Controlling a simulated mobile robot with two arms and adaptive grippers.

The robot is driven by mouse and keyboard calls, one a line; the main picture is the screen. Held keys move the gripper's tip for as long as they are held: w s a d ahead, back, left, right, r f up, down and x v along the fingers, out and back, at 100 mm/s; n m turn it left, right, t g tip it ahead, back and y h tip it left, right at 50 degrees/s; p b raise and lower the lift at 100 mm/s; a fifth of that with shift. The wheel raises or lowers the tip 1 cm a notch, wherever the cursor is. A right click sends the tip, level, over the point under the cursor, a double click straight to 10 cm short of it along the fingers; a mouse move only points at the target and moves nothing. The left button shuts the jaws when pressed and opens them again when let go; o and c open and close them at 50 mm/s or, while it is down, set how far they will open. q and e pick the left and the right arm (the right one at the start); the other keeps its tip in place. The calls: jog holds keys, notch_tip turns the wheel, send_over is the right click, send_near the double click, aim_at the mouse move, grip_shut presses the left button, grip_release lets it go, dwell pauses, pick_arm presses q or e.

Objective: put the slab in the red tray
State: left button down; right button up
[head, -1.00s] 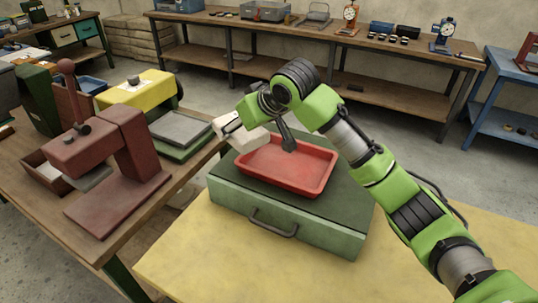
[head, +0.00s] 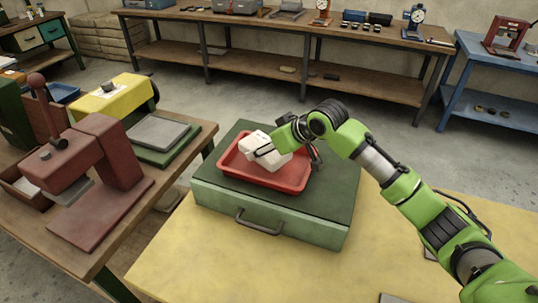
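The slab (head: 270,162) is a pale, off-white block. It is over the left and middle part of the red tray (head: 262,180), inside its outline in the head view, and looks tilted. I cannot tell whether it touches the tray floor. My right gripper (head: 264,151), on the green arm from the right, is shut on the slab, with a finger against its side. The red tray is shallow and sits on a green case (head: 325,215) with a dark handle. My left gripper is not in view.
The case stands on a yellow table (head: 180,262). A dark red press (head: 105,160) and a grey plate (head: 160,132) on a green base are on the brown bench to the left. A long wooden bench (head: 290,40) is at the back. The yellow tabletop in front of the case is clear.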

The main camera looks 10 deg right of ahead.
jog(key=shift+d+f, duration=0.2)
jog(key=shift+d, duration=0.05)
jog(key=f, duration=0.1)
jog(key=f+p, duration=0.1)
jog(key=f, duration=0.1)
jog(key=shift+d, duration=0.25)
jog(key=shift+f, duration=0.3)
jog(key=o, duration=1.4)
jog(key=shift+f, duration=0.15)
jog(key=shift+o, duration=0.2)
jog(key=shift+s, duration=0.1)
jog(key=b+v, duration=0.1)
jog(key=v, duration=1.1)
